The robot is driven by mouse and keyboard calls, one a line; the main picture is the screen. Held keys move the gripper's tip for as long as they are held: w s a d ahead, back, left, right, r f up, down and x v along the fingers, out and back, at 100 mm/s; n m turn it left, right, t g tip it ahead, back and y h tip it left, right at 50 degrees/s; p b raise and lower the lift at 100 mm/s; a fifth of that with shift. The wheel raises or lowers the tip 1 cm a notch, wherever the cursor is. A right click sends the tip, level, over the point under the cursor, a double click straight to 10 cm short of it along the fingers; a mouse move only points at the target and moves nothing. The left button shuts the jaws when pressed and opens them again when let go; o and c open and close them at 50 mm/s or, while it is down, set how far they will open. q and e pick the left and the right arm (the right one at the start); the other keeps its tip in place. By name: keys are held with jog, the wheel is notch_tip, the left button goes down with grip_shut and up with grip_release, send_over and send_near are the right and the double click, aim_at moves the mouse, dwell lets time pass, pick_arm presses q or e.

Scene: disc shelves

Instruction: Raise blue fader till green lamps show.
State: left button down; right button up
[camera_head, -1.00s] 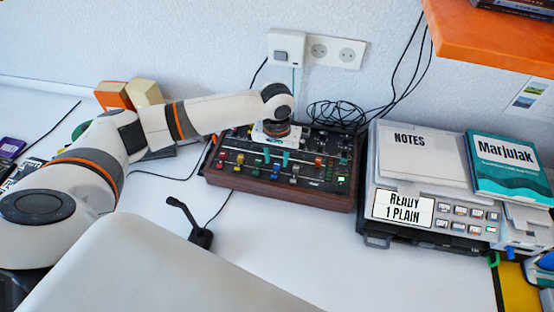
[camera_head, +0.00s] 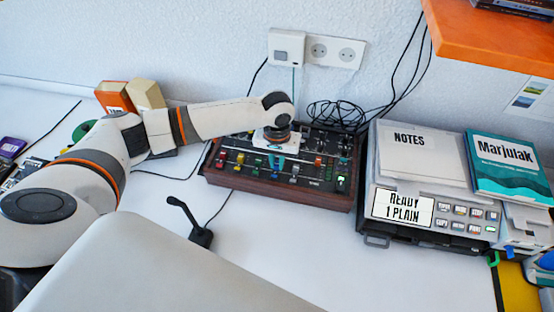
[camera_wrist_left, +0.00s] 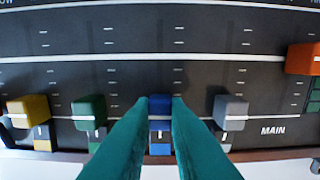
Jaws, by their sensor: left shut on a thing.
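The mixer (camera_head: 226,175) is a dark panel with a wood-coloured front on the white table. In the wrist view, the blue fader cap (camera_wrist_left: 160,103) sits low in its track, above a blue mark (camera_wrist_left: 160,149). My left gripper (camera_wrist_left: 160,112) has its teal fingers shut on that cap, one on each side. In the head view the left gripper (camera_head: 277,161) reaches down onto the mixer. Green lamps (camera_head: 342,181) show at the mixer's right side. My right gripper is not in view.
In the wrist view, a green cap (camera_wrist_left: 89,112) and a grey cap (camera_wrist_left: 230,112) flank the blue one, with a yellow cap (camera_wrist_left: 28,111) farther left and an orange-red cap (camera_wrist_left: 303,59) higher at right. A device reading "READY 1 PLAIN" (camera_head: 403,209) stands right of the mixer.

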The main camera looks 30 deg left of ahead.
pick_arm(q)
jog(key=shift+w+a+p, duration=0.2)
jog(key=shift+w+p, duration=0.05)
jog(key=shift+w, duration=0.5)
jog(key=shift+w+a+p, duration=0.15)
jog(key=shift+w+p, duration=0.05)
jog(key=shift+w, duration=0.55)
jog(key=c, duration=1.4)
grip_release()
jog(key=shift+s, duration=0.1)
notch_tip(320, 180, up, 12)
jog(key=shift+b, duration=0.35)
